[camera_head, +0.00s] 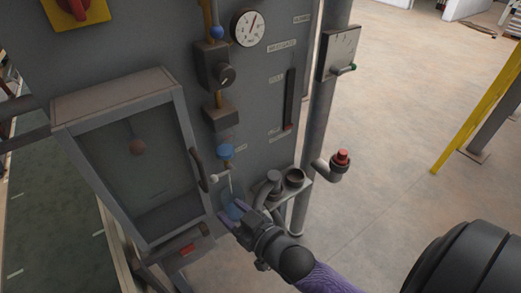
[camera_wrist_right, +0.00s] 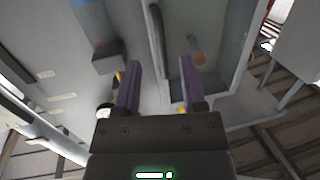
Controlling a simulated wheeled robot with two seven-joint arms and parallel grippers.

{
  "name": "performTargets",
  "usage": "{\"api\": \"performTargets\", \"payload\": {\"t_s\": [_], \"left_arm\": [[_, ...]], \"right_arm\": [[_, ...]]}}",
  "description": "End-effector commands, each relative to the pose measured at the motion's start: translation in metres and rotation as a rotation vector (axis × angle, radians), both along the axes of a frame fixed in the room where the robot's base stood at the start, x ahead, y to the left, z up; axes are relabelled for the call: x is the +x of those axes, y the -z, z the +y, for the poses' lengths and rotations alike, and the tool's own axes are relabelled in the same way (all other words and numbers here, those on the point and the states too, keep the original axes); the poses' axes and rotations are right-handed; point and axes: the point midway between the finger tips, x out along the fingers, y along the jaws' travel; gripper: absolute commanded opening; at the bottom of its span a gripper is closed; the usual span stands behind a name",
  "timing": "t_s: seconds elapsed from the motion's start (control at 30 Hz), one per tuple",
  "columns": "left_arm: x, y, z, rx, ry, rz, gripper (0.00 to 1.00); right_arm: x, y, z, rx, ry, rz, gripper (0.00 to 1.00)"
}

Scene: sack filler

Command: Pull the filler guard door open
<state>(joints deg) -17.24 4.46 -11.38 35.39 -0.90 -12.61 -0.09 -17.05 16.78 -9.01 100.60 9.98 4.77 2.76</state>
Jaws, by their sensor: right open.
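The filler guard door (camera_head: 135,150) is a grey frame with a see-through pane on the left of the machine front. It looks shut. Its dark curved handle (camera_head: 198,168) runs along its right edge. My right gripper (camera_head: 230,212) is open and empty, below and slightly right of the handle in the head view. In the right wrist view, the handle (camera_wrist_right: 157,35) lies ahead, between the lines of the two purple fingers (camera_wrist_right: 159,75), with the door pane (camera_wrist_right: 218,45) to its right. I cannot tell how far the handle is from the fingertips. My left gripper is not in view.
The grey panel carries a gauge (camera_head: 247,27), a black knob box (camera_head: 216,68) and a blue fitting (camera_head: 225,152). A small shelf with dark cups (camera_head: 293,178) and a red button (camera_head: 342,158) are right of my gripper. Open floor (camera_head: 400,120) lies further right.

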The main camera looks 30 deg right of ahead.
Motion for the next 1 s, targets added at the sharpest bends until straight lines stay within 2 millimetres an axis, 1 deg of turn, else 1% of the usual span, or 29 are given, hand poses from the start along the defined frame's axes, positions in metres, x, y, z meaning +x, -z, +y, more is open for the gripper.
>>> {"api": "performTargets", "payload": {"t_s": [0.03,0.1,0.13,0.23,0.4,0.5,0.6,0.7,0.93,0.97,1.0], "left_arm": [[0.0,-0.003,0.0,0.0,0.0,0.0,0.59],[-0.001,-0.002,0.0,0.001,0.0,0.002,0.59],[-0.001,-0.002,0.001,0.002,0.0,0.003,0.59],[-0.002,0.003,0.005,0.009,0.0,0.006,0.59],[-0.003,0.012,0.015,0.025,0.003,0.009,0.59],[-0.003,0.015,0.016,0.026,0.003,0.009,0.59],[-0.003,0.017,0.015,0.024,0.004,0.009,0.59],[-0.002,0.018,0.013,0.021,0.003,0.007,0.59],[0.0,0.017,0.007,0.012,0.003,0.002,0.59],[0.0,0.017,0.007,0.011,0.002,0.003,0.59],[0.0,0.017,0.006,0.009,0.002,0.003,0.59]], "right_arm": [[0.003,-0.023,0.003,0.014,-0.011,-0.054,0.53],[0.007,-0.038,0.005,0.026,-0.02,-0.098,0.53],[0.01,-0.04,0.006,0.029,-0.02,-0.106,0.53],[0.028,-0.039,0.011,0.03,-0.02,-0.11,0.53],[0.069,-0.037,0.02,0.03,-0.02,-0.106,0.53],[0.085,-0.037,0.024,0.029,-0.019,-0.104,0.53],[0.096,-0.037,0.027,0.029,-0.02,-0.102,0.53],[0.101,-0.038,0.028,0.029,-0.02,-0.101,0.53],[0.101,-0.039,0.028,0.028,-0.02,-0.1,0.53],[0.101,-0.039,0.028,0.028,-0.02,-0.101,0.47],[0.101,-0.038,0.028,0.028,-0.02,-0.1,0.38]]}}
